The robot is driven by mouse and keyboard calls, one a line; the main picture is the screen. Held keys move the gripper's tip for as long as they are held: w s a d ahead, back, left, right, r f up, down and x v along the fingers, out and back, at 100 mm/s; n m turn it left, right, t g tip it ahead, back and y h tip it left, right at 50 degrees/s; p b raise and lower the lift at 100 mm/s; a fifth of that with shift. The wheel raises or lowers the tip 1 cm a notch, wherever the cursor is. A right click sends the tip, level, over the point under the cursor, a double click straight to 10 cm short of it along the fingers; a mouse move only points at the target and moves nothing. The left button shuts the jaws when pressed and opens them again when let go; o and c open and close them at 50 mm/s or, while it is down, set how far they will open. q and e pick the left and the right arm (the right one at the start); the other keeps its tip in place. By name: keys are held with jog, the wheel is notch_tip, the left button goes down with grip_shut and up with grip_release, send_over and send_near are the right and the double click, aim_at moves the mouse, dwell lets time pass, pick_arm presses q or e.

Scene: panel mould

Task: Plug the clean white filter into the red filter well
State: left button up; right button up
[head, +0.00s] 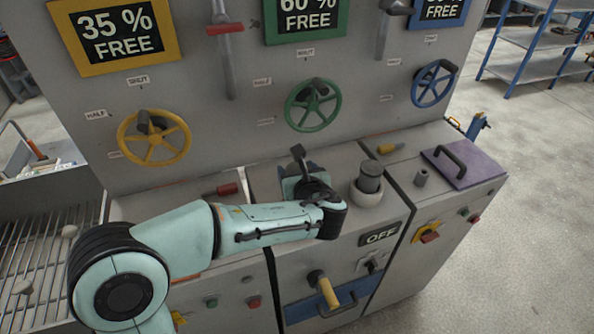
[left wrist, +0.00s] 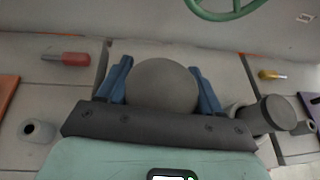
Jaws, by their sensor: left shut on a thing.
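My left gripper (head: 298,172) is above the middle of the grey console. In the left wrist view its blue fingers (left wrist: 160,70) are shut on a round grey thing (left wrist: 165,86). I cannot tell whether this is the clean white filter; its lower part is hidden, and my arm covers most of it in the head view. To the right, a dark grey cylinder (head: 370,176) stands in a pale round collar (head: 367,194); the cylinder also shows in the left wrist view (left wrist: 273,112). I cannot make out a red filter well. My right gripper is not in view.
A purple plate with a black handle (head: 463,165) lies on the right console. An orange plate edge (left wrist: 8,95) and a hollow grey stub (left wrist: 38,130) are at left. A red-handled tool (left wrist: 66,59) lies behind. Yellow, green (head: 313,105) and blue handwheels stick out from the panel.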

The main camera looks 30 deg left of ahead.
pick_arm(q)
jog(key=shift+f, duration=0.2)
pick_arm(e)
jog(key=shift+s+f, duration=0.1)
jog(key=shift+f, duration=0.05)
pick_arm(q)
jog(key=shift+f+b, duration=0.3)
jog(key=shift+b, duration=0.05)
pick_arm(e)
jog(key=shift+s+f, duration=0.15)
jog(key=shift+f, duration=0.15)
pick_arm(q)
jog(key=shift+f+b, duration=1.65)
jog(key=shift+f, duration=0.65)
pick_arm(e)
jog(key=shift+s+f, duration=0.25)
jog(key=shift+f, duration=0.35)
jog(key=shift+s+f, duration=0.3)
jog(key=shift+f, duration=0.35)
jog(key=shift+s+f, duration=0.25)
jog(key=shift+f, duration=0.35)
pick_arm(q)
jog(key=o, duration=1.2)
jog(key=v, duration=1.3)
jog(key=shift+s+d+r, duration=0.1)
jog(key=shift+s+d, duration=0.05)
